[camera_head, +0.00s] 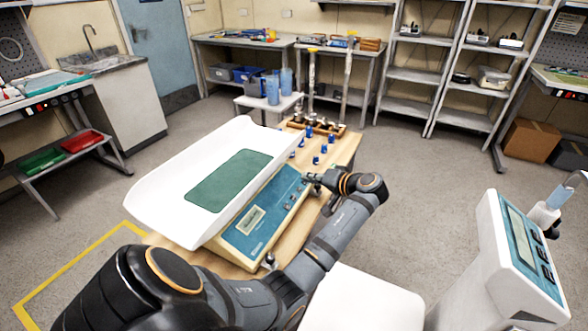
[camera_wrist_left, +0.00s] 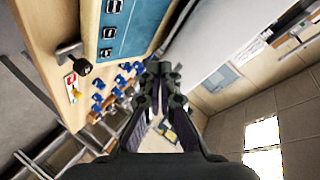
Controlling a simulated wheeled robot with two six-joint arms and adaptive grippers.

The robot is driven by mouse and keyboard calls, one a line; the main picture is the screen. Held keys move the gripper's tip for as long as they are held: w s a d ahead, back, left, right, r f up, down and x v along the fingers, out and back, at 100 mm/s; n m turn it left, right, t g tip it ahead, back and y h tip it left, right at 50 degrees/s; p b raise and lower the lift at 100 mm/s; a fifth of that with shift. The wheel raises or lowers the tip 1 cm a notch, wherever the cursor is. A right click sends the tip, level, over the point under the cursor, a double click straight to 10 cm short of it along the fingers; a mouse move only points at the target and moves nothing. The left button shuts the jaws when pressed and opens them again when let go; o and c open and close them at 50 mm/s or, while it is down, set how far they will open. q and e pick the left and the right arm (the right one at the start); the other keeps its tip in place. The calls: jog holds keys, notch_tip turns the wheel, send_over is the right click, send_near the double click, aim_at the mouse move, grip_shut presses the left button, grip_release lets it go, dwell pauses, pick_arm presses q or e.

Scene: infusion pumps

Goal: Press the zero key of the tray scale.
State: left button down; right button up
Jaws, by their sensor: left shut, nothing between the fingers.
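The tray scale stands on a wooden table, with a white curved tray (camera_head: 165,190) on top and a blue front panel (camera_head: 268,222). The panel has a display (camera_head: 250,220) and a few small keys toward its far right end. In the left wrist view part of the panel (camera_wrist_left: 128,28) shows dark square keys; I cannot read which is the zero key. My left gripper (camera_head: 309,178) is shut and empty by the panel's far right end. In the wrist view its fingertips (camera_wrist_left: 160,72) show to the right of and below the panel; contact cannot be told. My right gripper is not in view.
Several blue-topped weights (camera_head: 316,160) stand on the wooden table (camera_head: 345,150) beyond the scale. A small white table with blue cups (camera_head: 272,88) is behind. Grey floor is open to the right.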

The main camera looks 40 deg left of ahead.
aim_at(294, 198)
pick_arm(q)
jog(key=a+f+b, duration=0.1)
jog(key=f+b, duration=0.2)
jog(key=f, duration=0.1)
jog(key=s+a+f+b, duration=0.1)
jog(key=f+b, duration=0.1)
jog(key=shift+a+f+b, duration=0.3)
jog(key=shift+f, duration=0.1)
jog(key=shift+a+f, duration=0.1)
jog(key=shift+f, duration=0.25)
jog(key=shift+a+f, duration=0.1)
jog(key=shift+f, duration=0.05)
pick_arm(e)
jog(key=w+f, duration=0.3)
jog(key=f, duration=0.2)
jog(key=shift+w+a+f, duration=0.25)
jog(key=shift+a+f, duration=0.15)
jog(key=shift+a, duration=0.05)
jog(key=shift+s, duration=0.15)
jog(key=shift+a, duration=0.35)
